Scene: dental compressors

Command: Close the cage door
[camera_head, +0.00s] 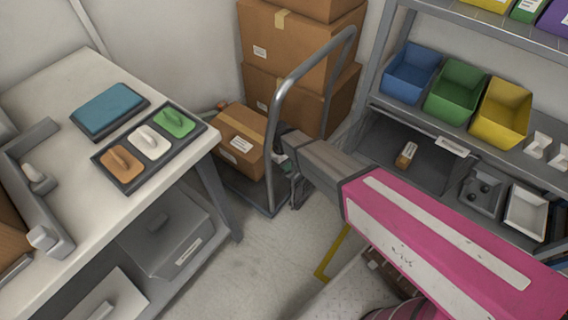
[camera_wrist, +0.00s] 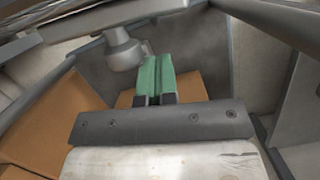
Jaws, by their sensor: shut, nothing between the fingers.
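I cannot make out a cage door in either view. My gripper (camera_head: 283,160) is at the far end of my pink and grey arm, beside the metal handle of the hand cart, and is partly hidden by the arm. In the wrist view my gripper (camera_wrist: 155,75) shows green fingertips close together, with nothing held between them. A grey rounded metal part (camera_wrist: 124,50) lies just left of the fingertips in that view. I cannot tell whether the fingers touch it.
The cart (camera_head: 271,125) carries a cardboard box (camera_head: 240,138); stacked boxes (camera_head: 290,50) stand behind. A workbench (camera_head: 65,85) is at left, a shelf with coloured bins (camera_head: 455,90) at right. Bare floor (camera_head: 265,260) lies between.

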